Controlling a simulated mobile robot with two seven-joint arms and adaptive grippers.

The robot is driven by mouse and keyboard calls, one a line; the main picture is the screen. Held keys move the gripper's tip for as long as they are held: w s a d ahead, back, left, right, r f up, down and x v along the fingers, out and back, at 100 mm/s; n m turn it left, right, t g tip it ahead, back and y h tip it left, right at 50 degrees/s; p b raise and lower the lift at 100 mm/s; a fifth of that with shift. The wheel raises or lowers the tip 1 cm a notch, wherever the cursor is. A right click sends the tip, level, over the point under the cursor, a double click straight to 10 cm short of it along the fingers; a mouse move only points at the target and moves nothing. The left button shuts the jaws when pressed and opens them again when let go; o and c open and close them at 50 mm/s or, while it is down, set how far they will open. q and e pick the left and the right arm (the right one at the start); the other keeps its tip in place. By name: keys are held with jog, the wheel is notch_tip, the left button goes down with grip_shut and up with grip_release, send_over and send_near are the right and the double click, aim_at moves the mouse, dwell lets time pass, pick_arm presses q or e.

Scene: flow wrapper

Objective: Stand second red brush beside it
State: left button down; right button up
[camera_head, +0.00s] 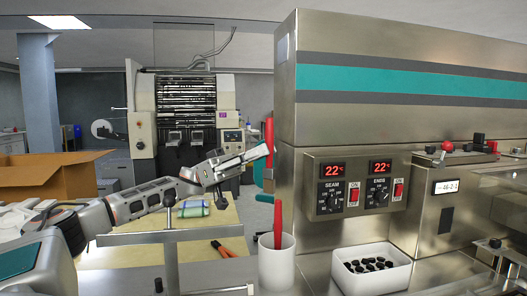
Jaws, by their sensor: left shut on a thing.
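My left gripper (262,152) is shut on a red brush (269,131), holding it roughly upright in the air next to the steel machine's left edge. The brush's lower part is partly hidden by the fingers. A white cup (277,266) stands below, near the front of the machine. Another red brush (277,228) stands upright in this cup, its lower end hidden inside. The held brush is well above the cup and apart from it. My right gripper is not in view.
The steel machine (390,25) with its control panel fills the right side. A white bin (372,284) of black parts sits right of the cup. Orange-handled pliers (231,252) lie on the table left of the cup. A cardboard box (40,184) is at far left.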

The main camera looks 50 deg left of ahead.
aim_at(264, 181)
pick_arm(q)
jog(key=shift+d+f, duration=0.1)
jog(key=shift+f, duration=1.95)
jog(key=shift+w+f, duration=0.2)
jog(key=shift+f, duration=0.85)
jog(key=shift+s+f, duration=0.15)
jog(key=shift+f, duration=0.25)
notch_tip(264, 181, down, 8)
jog(key=b, duration=0.1)
jog(key=shift+f, duration=0.2)
jog(key=c, duration=2)
grip_release()
jog(key=shift+o, duration=0.2)
